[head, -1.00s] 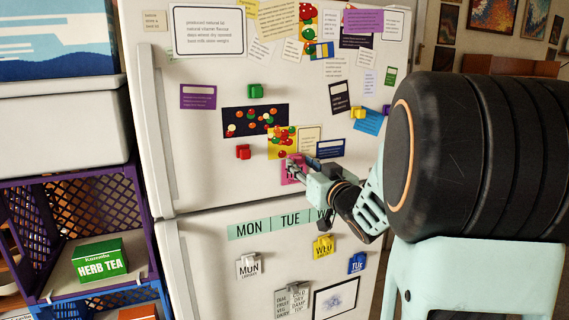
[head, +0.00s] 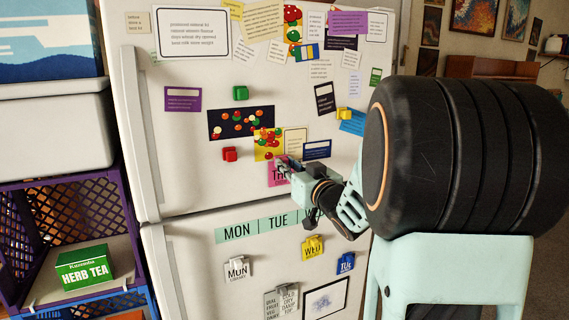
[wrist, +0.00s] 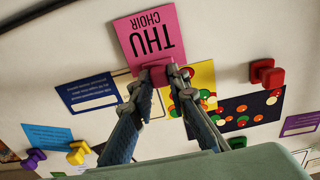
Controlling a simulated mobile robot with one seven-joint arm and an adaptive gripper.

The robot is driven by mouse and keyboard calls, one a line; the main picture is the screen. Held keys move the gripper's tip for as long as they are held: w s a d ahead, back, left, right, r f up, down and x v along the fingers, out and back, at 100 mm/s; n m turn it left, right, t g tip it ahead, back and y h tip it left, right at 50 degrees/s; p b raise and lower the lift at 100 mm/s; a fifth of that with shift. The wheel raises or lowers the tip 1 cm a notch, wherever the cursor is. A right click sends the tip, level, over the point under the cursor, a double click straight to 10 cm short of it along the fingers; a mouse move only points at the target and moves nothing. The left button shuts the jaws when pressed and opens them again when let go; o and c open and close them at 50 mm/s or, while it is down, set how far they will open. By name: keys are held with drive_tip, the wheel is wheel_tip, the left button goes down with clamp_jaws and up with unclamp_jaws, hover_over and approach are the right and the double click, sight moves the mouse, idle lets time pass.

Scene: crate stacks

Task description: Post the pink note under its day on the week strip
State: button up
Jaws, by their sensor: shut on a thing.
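The pink note (head: 277,177) reads THU CHOIR in the wrist view (wrist: 147,32), where it appears upside down. It is at the upper fridge door, with a pink magnet block at its edge. My gripper (wrist: 161,82) is shut on that block; it also shows in the head view (head: 290,168). I cannot tell whether the note touches the door. The mint week strip (head: 248,230) lies across the lower door, showing MON and TUE; my arm hides its right part. Below it hang a white MON note (head: 237,270), a yellow WED note (head: 312,249) and a blue TUE note (head: 345,264).
A red magnet (head: 230,154), a green magnet (head: 240,93) and several papers cover the upper door. A grey list note (head: 281,303) and a framed drawing (head: 325,299) are low on the lower door. Crates with an herb tea box (head: 85,268) stand left.

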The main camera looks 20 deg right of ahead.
drive_tip(key=shift+s+d, duration=0.1)
drive_tip(key=shift+s, duration=2.4)
drive_tip(key=shift+f, duration=0.15)
